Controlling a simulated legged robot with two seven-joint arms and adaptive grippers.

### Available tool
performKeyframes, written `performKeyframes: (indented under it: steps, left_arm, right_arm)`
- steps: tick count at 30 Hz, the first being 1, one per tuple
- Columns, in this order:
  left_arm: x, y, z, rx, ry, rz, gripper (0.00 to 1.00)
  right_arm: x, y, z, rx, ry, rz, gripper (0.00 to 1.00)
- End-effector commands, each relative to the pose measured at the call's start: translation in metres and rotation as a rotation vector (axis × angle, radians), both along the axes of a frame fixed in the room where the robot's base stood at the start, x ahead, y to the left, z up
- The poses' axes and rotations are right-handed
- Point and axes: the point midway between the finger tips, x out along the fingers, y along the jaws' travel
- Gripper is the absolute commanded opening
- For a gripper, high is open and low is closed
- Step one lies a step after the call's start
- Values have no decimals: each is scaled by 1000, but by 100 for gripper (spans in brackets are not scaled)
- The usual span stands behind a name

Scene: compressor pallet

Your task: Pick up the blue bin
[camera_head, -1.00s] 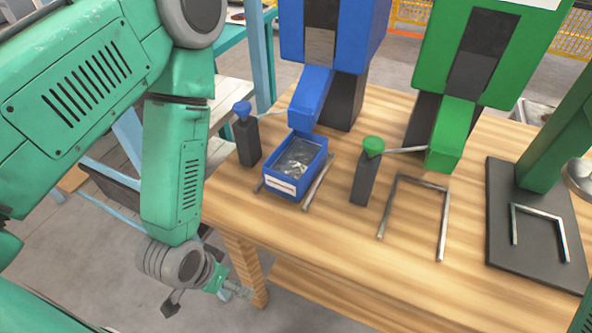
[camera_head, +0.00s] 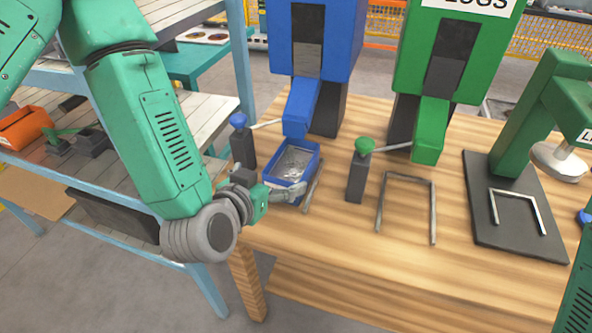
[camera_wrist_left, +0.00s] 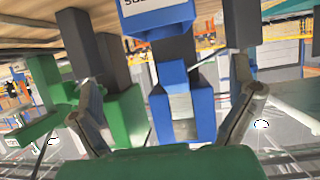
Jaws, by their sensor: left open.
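The blue bin (camera_head: 312,160) stands on the wooden table below the blue dispenser's spout, holding grey, shiny contents. My left gripper (camera_head: 292,191) is at the bin's near left side and covers part of its front. In the left wrist view, which looks upside down, the two fingers (camera_wrist_left: 170,88) are spread apart with nothing between them. The bin (camera_wrist_left: 160,24), with a white label, shows at the top edge there, beyond the fingertips. I cannot tell whether a finger touches the bin. My right gripper is not in view.
The blue dispenser (camera_head: 315,45) and green dispenser (camera_head: 455,60) stand behind. A black post with a blue knob (camera_head: 238,121) is left of the bin; one with a green knob (camera_head: 365,146) is right. A metal frame (camera_head: 433,210) and a green press (camera_head: 520,135) stand further right.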

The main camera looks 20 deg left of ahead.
Motion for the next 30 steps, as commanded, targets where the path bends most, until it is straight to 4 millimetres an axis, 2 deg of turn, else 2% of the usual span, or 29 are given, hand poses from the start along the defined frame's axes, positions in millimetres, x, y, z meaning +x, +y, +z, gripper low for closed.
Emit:
performKeyframes:
  steps: [3, 12, 20, 26, 30]
  left_arm:
    - [12, 0, 0, 1, -14, 6, 100]
    - [64, -10, -23, 5, -13, 5, 100]
    - [82, -9, -33, 4, -9, 4, 100]
    - [105, -9, -53, 1, -9, 7, 100]
    - [120, -12, -58, 2, -10, 5, 100]
  right_arm:
    - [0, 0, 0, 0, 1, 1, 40]
    - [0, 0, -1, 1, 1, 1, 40]
    - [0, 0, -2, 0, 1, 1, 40]
    - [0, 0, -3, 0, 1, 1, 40]
    - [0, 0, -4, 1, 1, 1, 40]
